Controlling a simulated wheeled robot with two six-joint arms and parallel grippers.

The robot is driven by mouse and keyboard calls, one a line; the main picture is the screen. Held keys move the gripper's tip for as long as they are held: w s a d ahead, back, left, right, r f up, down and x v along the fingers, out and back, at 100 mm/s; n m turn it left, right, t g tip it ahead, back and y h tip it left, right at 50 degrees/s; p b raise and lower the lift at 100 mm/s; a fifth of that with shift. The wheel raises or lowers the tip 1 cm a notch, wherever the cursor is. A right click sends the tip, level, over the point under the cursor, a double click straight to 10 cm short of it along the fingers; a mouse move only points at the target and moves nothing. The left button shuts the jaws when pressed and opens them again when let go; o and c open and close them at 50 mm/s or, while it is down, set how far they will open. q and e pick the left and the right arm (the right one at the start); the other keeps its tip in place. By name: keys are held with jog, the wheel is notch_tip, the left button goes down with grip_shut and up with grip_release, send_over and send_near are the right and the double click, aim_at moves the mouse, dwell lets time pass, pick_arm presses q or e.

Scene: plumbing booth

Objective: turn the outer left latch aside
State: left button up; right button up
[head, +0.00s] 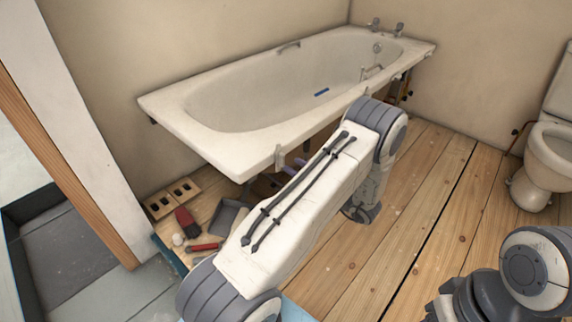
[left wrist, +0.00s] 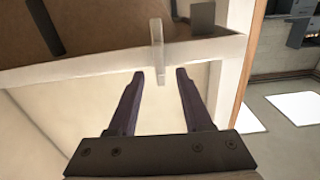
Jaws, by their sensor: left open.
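The outer left latch shows as a small pale upright tab (left wrist: 157,45) on the pale rail in the left wrist view. A pale tab also shows under the bath's near corner in the head view (head: 279,157). My left gripper (left wrist: 160,74) is open and empty, with its two dark fingers apart. In the wrist picture the tab's lower end lies between the fingertips, and I see no clear contact. In the head view my left arm hides most of that gripper. My right arm shows at the lower right, but its gripper is out of view.
The white bath (head: 215,145) stands along the wall, its near side open underneath. Tools, a grey dustpan (head: 228,217) and a red-handled brush (head: 187,222) lie on the floor left of my arm. A toilet (head: 549,150) stands at the right. The plank floor between is clear.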

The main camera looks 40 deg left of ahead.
aim_at(284, 159)
pick_arm(q)
jog(key=shift+w+a+b, duration=0.2)
jog(key=shift+a+b, duration=0.25)
jog(key=shift+a, duration=1.9)
jog(key=shift+c, duration=0.3)
grip_shut()
